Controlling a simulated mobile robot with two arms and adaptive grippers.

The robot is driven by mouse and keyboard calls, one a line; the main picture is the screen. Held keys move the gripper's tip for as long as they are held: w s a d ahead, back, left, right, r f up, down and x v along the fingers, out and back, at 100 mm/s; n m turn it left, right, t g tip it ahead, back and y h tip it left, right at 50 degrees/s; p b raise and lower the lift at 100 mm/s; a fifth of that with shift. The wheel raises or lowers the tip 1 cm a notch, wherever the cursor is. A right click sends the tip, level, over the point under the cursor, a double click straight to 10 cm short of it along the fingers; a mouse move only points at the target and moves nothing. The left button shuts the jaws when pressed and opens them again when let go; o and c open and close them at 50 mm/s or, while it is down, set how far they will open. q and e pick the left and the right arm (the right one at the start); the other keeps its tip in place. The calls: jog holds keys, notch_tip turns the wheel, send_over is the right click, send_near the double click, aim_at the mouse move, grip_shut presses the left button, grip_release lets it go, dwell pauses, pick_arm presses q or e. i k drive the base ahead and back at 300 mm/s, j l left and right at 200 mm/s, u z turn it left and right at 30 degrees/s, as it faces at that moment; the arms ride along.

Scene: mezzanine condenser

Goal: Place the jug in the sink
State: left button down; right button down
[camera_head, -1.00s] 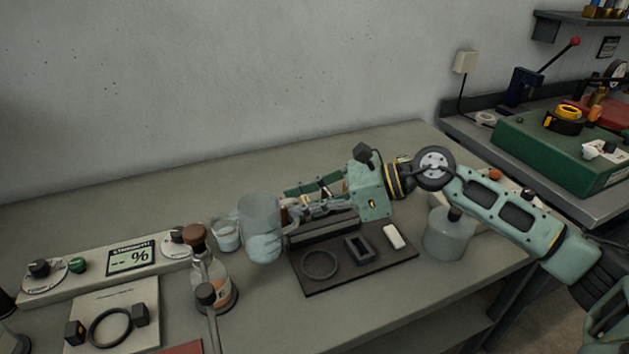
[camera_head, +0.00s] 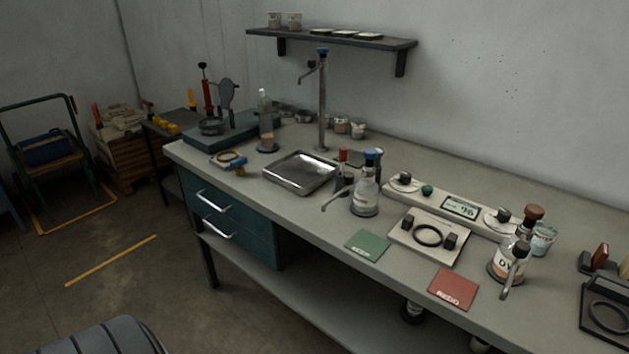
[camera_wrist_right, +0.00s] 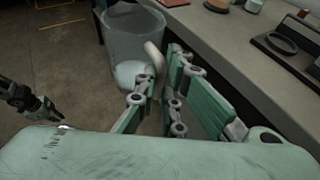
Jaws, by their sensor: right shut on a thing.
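The jug (camera_wrist_right: 133,40) is a clear, greyish vessel with a pale handle, seen in the right wrist view. My right gripper (camera_wrist_right: 157,88) is shut on its handle and holds it beside the bench edge, above the floor. The jug looks roughly upright; its lower part is partly hidden by the fingers. The sink (camera_head: 300,172) is a shallow, shiny metal basin set in the bench, below a tall tap (camera_head: 322,100) in the head view. A dark jointed part at the left of the right wrist view may be my left gripper (camera_wrist_right: 45,108); its jaws are unclear.
A blue-topped bottle (camera_head: 365,190) stands close to the sink's right side. A blue-handled item (camera_head: 238,165) lies on its left. A meter panel (camera_head: 460,207), green card (camera_head: 367,244) and red card (camera_head: 453,288) lie further right. The bench front by the sink is clear.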

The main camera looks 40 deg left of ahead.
aim_at(304, 174)
jog(key=j+z, duration=0.1)
jog(key=j, duration=0.65)
jog(key=j+z, duration=0.1)
jog(key=j, duration=1.35)
jog(key=k+j+z, duration=0.15)
jog(key=j, duration=0.6)
jog(key=j+z, duration=0.1)
jog(key=j, duration=0.6)
